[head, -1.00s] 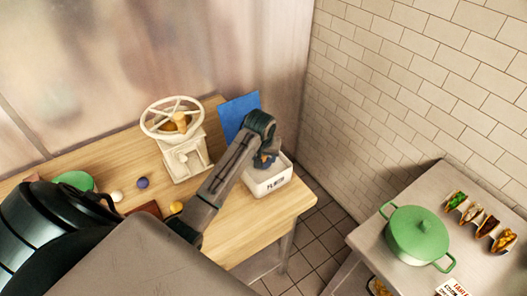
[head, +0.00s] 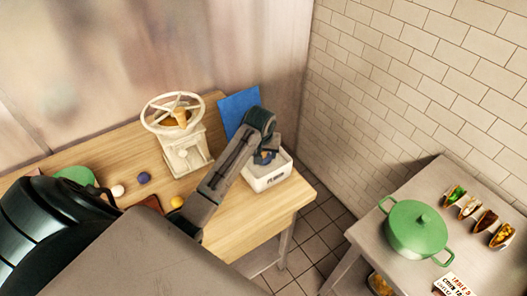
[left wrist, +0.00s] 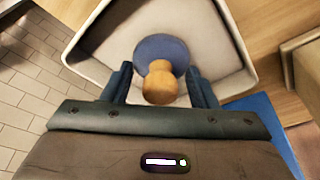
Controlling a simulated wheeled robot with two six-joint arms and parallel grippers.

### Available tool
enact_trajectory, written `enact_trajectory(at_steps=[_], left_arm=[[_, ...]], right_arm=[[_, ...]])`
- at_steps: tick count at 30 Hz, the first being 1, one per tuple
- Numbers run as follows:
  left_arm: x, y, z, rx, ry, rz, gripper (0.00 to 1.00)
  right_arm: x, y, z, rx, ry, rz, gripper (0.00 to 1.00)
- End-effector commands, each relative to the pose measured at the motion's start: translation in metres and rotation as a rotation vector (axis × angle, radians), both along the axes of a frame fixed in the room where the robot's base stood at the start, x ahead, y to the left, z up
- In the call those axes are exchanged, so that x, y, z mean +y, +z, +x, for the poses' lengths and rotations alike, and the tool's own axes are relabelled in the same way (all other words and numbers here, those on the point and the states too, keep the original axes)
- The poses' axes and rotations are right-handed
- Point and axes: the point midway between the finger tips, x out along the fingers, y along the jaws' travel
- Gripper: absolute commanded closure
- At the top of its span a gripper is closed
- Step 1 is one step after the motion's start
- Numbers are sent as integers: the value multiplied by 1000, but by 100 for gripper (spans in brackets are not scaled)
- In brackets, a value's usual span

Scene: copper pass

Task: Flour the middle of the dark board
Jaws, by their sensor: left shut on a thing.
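A white tub (head: 268,180) with dark lettering on its front stands at the right end of the wooden table. My left gripper (head: 265,156) reaches down into it. In the left wrist view my left gripper (left wrist: 160,86) is shut on a tool with a round wooden knob (left wrist: 160,88) and a blue round part (left wrist: 162,49). The tool is over the pale inside of the tub (left wrist: 105,35); whether it touches the contents I cannot tell. A dark reddish-brown board edge (head: 151,203) shows beside my arm; most of it is hidden. My right gripper is not in view.
White, purple and yellow balls (head: 177,202) lie on the table (head: 245,212). A green pot (head: 415,233) and several filled tacos (head: 485,220) are on the right-hand table.

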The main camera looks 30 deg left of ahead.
Motion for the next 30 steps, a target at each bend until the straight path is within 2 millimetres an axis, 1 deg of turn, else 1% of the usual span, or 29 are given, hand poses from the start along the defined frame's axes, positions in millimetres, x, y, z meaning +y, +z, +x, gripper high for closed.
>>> enact_trajectory(at_steps=[18, 30], left_arm=[[0, -8, 0, 0, 0, 0, 65], [0, -8, 0, 0, 0, 0, 65]], right_arm=[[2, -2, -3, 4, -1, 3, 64], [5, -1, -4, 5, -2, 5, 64]])
